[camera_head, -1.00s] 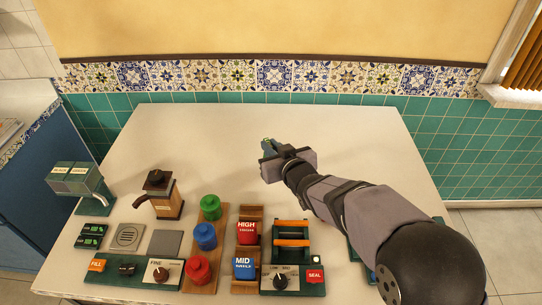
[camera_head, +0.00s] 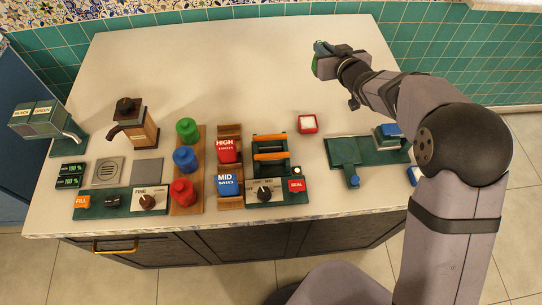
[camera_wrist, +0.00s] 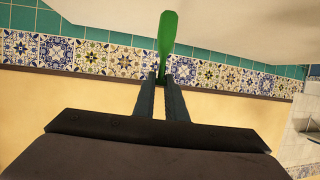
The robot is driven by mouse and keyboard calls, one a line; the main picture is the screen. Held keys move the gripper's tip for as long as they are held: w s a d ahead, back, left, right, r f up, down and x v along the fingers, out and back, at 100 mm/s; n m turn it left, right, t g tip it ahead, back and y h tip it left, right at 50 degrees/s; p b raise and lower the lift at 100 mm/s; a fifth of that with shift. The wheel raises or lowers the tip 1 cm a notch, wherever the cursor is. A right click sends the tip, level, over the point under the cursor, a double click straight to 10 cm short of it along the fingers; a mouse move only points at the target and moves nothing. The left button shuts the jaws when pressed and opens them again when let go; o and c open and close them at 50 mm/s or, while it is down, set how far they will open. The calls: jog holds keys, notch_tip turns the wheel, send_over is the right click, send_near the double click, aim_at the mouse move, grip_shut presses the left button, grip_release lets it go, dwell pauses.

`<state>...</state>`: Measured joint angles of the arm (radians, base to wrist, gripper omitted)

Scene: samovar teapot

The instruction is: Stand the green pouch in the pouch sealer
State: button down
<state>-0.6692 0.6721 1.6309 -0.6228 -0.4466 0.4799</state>
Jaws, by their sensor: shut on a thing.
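The green pouch (camera_wrist: 167,35) is in my gripper (camera_wrist: 162,82). The wrist view shows it as a narrow green shape beyond the fingertips, with no label readable. In the head view my gripper (camera_head: 320,58) is above the back right part of the table, with a bit of green at its tip. The fingers are shut on the pouch. The pouch sealer (camera_head: 268,168) stands at the front middle, nearer than my gripper and to its left. It has two orange bars, a dial and a red SEAL button (camera_head: 296,186). No pouch shows between its bars.
A wooden rack (camera_head: 230,131) left of the sealer holds a red HIGH pouch and a blue MID pouch. A green platform (camera_head: 355,151) stands further right. The back of the table (camera_head: 210,65) is clear.

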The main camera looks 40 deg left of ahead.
jog(key=s+a+r+n+g+y, duration=0.2)
jog(key=s+r+n+g, duration=0.1)
jog(key=s+n+g, duration=0.8)
jog(key=s+d+n+g+h, duration=0.2)
jog(key=s+d+n+g, duration=0.15)
jog(key=s, duration=0.35)
jog(key=s+d+n+g+h, duration=0.2)
jog(key=s+d+g, duration=0.2)
jog(key=s, duration=0.4)
jog(key=shift+t, duration=0.25)
jog(key=shift+w+a+f+p, duration=0.1)
jog(key=shift+f+p, duration=0.2)
jog(key=shift+f, duration=2.45)
jog(key=shift+a+f+p, duration=0.1)
jog(key=shift+f+p, duration=0.15)
jog(key=shift+f, duration=2.45)
jog(key=shift+f, duration=0.15)
jog(key=c, duration=1.8)
grip_release()
